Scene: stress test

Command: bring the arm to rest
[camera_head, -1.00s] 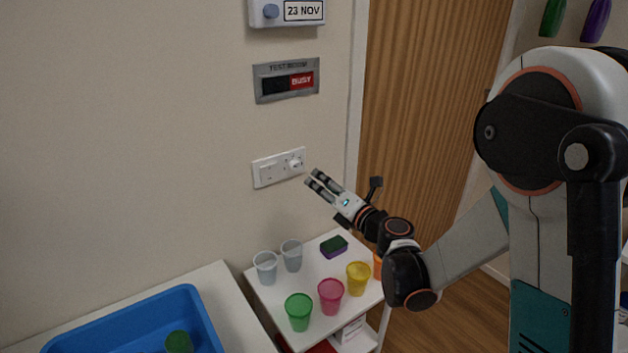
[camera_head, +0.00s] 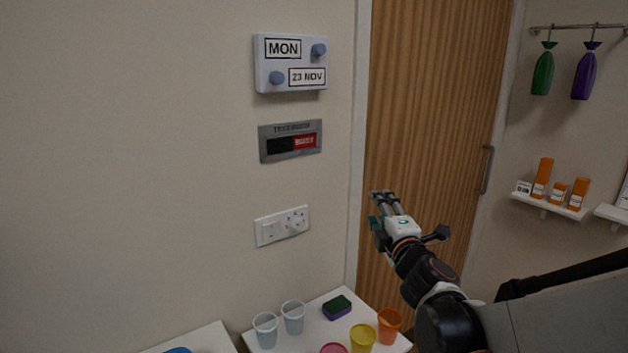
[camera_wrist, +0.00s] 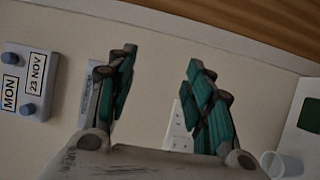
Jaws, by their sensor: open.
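My gripper (camera_head: 380,212) is in the air in front of the wooden door, above and to the right of the small white table, and points up and to the left. In the wrist view my gripper (camera_wrist: 160,85) has its two green-padded fingers spread wide apart. Nothing is between them. My arm comes in from the lower right of the head view.
The white table (camera_head: 315,312) below holds two clear cups (camera_head: 265,329), a sponge (camera_head: 337,307), a yellow cup (camera_head: 362,338), an orange cup (camera_head: 389,325) and a pink cup. A wall socket (camera_head: 282,226) is left of my gripper. Shelves with orange bottles (camera_head: 541,178) are at right.

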